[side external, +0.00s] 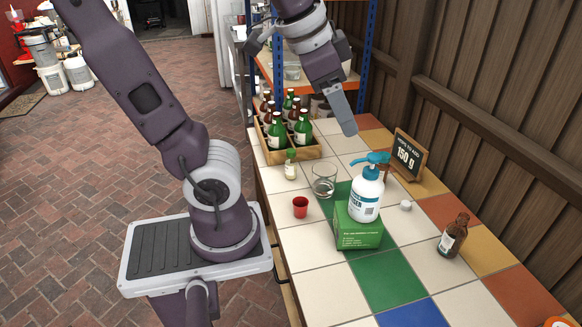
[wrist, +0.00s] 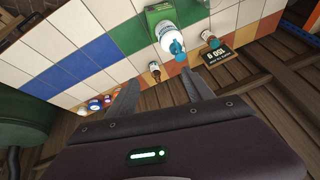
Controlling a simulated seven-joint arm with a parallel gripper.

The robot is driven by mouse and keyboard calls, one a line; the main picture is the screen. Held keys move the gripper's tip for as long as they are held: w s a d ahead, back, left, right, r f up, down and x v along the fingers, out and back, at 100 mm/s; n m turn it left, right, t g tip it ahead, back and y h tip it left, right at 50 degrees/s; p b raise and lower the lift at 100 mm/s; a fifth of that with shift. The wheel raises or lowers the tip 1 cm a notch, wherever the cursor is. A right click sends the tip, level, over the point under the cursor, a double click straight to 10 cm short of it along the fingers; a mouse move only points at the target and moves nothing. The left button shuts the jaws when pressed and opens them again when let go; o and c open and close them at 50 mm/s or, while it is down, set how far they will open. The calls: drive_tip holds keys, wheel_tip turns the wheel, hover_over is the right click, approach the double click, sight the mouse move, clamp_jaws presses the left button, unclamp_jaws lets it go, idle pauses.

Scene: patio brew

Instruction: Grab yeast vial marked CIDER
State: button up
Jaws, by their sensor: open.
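No label reading CIDER is legible in either view. Several small round-topped items with orange, blue and pale tops (wrist: 95,103) cluster at the table edge in the wrist view; they may be vials. In the side view, only an orange round top (side external: 558,322) shows at the bottom right corner, cut off by the frame. My gripper (side external: 345,112) hangs above the far right part of the table, apart from everything. In the wrist view its two fingers (wrist: 158,92) are spread with nothing between them.
A wooden wall (side external: 500,90) runs along the right. The front tiles look clear.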

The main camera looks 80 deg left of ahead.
drive_tip(key=w+a+f+m+g+y, duration=0.1)
drive_tip(key=w+a+f+m+y, duration=0.25)
drive_tip(key=a, duration=0.75)
wheel_tip(320, 180, up, 5)
drive_tip(key=m+g+y, duration=0.2)
drive_tip(key=m+y, duration=0.7)
drive_tip(key=m, duration=0.5)
hover_over(291, 167)
drive_tip(key=d, duration=0.2)
drive_tip(key=shift+m, duration=0.25)
drive_tip(key=f, duration=3.8)
drive_tip(key=shift+s+d, duration=0.1)
drive_tip(key=shift+s, duration=0.1)
drive_tip(key=x, duration=0.7)
drive_tip(key=shift+f, duration=0.3)
drive_tip(key=shift+w+a+f, duration=0.1)
drive_tip(key=shift+a, duration=0.15)
clamp_jaws()
